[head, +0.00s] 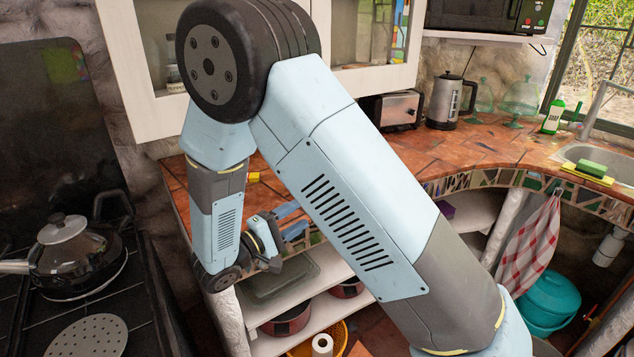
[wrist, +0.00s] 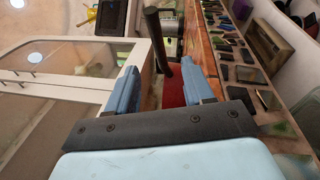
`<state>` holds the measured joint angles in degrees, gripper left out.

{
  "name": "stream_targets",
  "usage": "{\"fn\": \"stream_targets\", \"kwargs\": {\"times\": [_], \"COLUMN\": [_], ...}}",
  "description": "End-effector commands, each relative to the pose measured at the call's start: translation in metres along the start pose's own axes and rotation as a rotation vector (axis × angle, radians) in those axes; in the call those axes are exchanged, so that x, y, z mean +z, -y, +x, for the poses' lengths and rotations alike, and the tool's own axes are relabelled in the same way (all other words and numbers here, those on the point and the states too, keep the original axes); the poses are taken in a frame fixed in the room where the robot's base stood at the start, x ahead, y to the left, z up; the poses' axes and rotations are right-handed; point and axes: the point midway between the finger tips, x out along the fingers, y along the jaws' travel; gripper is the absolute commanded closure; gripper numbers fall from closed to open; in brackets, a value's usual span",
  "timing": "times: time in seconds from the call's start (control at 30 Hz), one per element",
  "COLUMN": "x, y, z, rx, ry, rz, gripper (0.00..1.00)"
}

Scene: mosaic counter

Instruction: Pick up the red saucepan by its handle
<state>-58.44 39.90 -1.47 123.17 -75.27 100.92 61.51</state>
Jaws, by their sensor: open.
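The red saucepan (wrist: 173,93) shows in part in the wrist view, between and beyond my fingers; its lower part is hidden by my gripper. Its dark handle (wrist: 157,38) rises from the red part and lies between the two fingers in the picture, closer to the right one. I cannot tell whether it is within the fingers' reach. My gripper (wrist: 160,86) is open and grips nothing. In the head view my gripper (head: 292,220) is at the counter's front edge, pointing right. I cannot make out this saucepan there; my arm covers much of the counter.
The tiled counter (head: 480,147) runs right, with a toaster (head: 398,108) and kettle (head: 448,103) at the back. White cabinets (head: 128,62) hang above. Red pots (head: 287,320) sit on the shelves below.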

Motion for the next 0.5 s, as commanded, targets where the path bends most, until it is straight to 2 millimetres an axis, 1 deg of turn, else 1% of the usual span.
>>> {"fn": "stream_targets", "kwargs": {"times": [0.1, 0.3, 0.4, 0.5], "x": [0.001, 0.0, 0.0, 0.0], "y": [-0.001, -0.001, -0.001, -0.001], "z": [0.019, 0.05, 0.061, 0.066], "rx": [-0.001, 0.0, 0.0, -0.001], "ry": [-0.001, -0.004, -0.006, -0.007], "rz": [-0.001, 0.0, 0.0, 0.0], "gripper": [0.48, 0.48, 0.48, 0.48]}}
